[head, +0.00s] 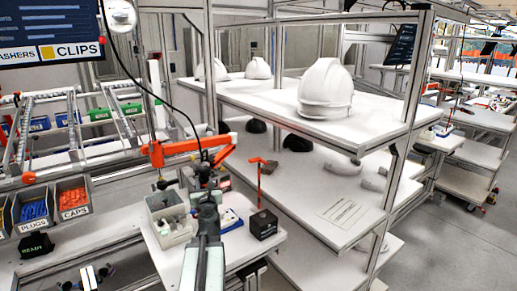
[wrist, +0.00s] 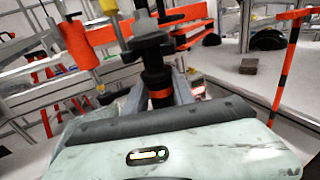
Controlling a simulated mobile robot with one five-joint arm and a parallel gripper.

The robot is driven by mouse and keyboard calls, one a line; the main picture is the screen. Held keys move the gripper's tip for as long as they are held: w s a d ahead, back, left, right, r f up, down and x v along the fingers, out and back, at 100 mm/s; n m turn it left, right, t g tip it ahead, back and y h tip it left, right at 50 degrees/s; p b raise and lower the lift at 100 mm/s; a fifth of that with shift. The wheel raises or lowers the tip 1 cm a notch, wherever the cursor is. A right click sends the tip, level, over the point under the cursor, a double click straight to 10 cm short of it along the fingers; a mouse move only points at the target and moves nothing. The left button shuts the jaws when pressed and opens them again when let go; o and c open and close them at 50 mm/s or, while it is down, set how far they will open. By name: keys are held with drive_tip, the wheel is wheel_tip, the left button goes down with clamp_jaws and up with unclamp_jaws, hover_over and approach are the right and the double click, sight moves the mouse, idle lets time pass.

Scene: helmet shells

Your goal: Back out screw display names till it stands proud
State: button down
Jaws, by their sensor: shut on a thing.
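My gripper (head: 206,192) is above the small white worktable. In the wrist view (wrist: 160,98) its grey fingers are closed around a dark upright driver-like tool (wrist: 156,75) with an orange band and a wide black collar. In the head view the tool (head: 204,168) is small, below a hanging black cable and beside an orange arm (head: 185,149). A screen (head: 50,32) at top left reads "...ASHERS" and "CLIPS"; its upper text is too small to read. A small black box (head: 36,246) reads "READY". I cannot make out any screw; the tool's tip is hidden.
Shelves with white helmet shells (head: 325,88) stand to the right. Bins of plugs and caps (head: 73,200) are left. Grey floor is open at far right.

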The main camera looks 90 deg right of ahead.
sight(203, 173)
drive_tip(key=shift+f+b, duration=0.3)
drive_tip(key=shift+f, duration=0.1)
idle(0.6)
drive_tip(key=shift+a+r, duration=0.15)
idle(0.9)
drive_tip(key=shift+r, duration=0.1)
drive_tip(key=r+p, duration=0.5)
drive_tip(key=p, duration=0.1)
drive_tip(key=shift+d+r, duration=0.2)
drive_tip(key=shift+r, duration=0.2)
